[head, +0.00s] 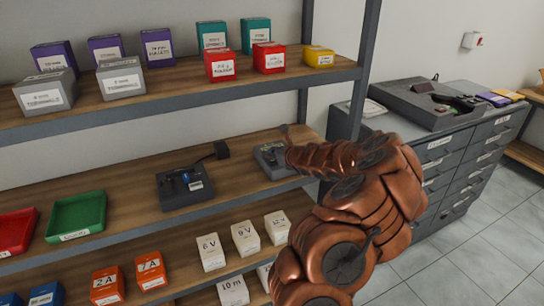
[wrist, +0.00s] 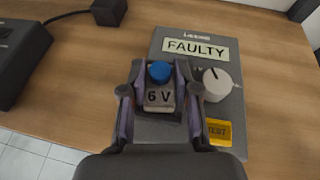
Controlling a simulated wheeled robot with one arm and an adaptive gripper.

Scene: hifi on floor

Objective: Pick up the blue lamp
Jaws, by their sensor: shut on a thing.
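The blue lamp (wrist: 160,72) shows in the wrist view as a round blue cap on a pale block marked "6 V". My gripper (wrist: 160,98) is shut on it, one finger on each side. The lamp is over a grey tester (wrist: 217,113) with a "FAULTY" label, a white dial and an orange "TEST" sticker. I cannot tell whether the lamp is seated in the tester or just above it. In the head view my arm reaches to this tester (head: 268,160) on the middle shelf; the lamp is hidden there.
A second dark tester (head: 184,187) stands left on the same shelf, with a black plug adapter (head: 221,150) behind it. Green (head: 77,216) and red (head: 16,230) trays are further left. Boxes fill the shelves above and below. A grey drawer cabinet (head: 440,140) stands right.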

